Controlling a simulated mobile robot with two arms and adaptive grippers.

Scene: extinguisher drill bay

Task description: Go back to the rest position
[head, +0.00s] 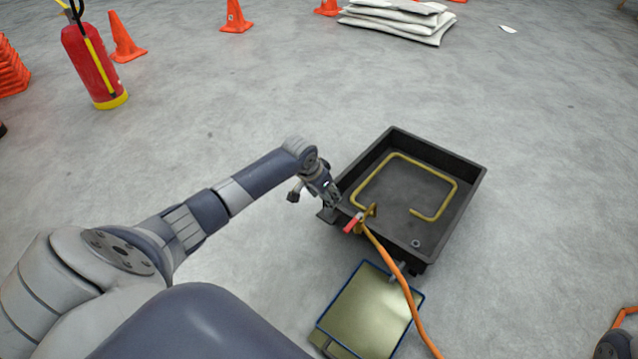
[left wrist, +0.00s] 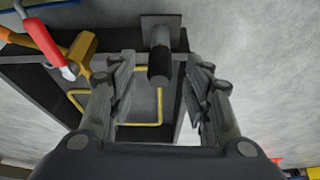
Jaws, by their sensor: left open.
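My left gripper (head: 330,195) is at the left wall of the black tray (head: 478,185), near its front left corner. In the left wrist view its two fingers (left wrist: 160,90) are spread apart, with no thing clamped between them. A dark cylinder on a square plate (left wrist: 160,28) lies just beyond and between the fingertips; contact cannot be told. A yellow bent pipe (head: 455,195) lies inside the tray. A brass valve with a red lever (head: 353,223) sits at the tray's front edge, close right of the gripper. My right gripper is not seen.
An orange hose (head: 402,280) runs from the valve to the lower front. A blue-rimmed yellowish box (head: 365,310) stands before the tray. A red extinguisher (head: 92,65), cones (head: 126,40) and white sacks (head: 395,18) stand farther back. The floor between is clear.

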